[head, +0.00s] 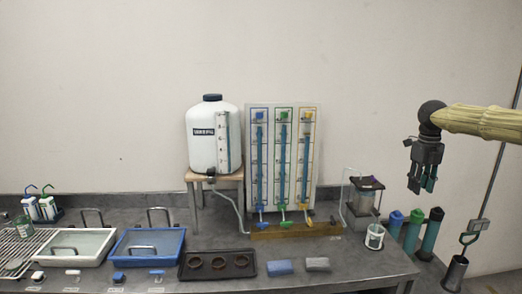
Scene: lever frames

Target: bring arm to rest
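My gripper (422,186) hangs in the air at the right, fingers pointing down, in front of the bare wall and above the right end of the bench. Its two fingertips look a little apart, with nothing between them. My arm, in a yellowish sleeve, comes in from the right edge at about the height of the gripper's wrist. The gripper touches nothing that I can see.
A grey bench (345,265) carries a white tank (206,150) on a stand, a tube panel (284,160), a white tray (85,248) and a blue tray (150,243). A small clear vessel (365,200) and a white cup (375,237) stand near its right end. Upright tubes (431,235) stand below my gripper.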

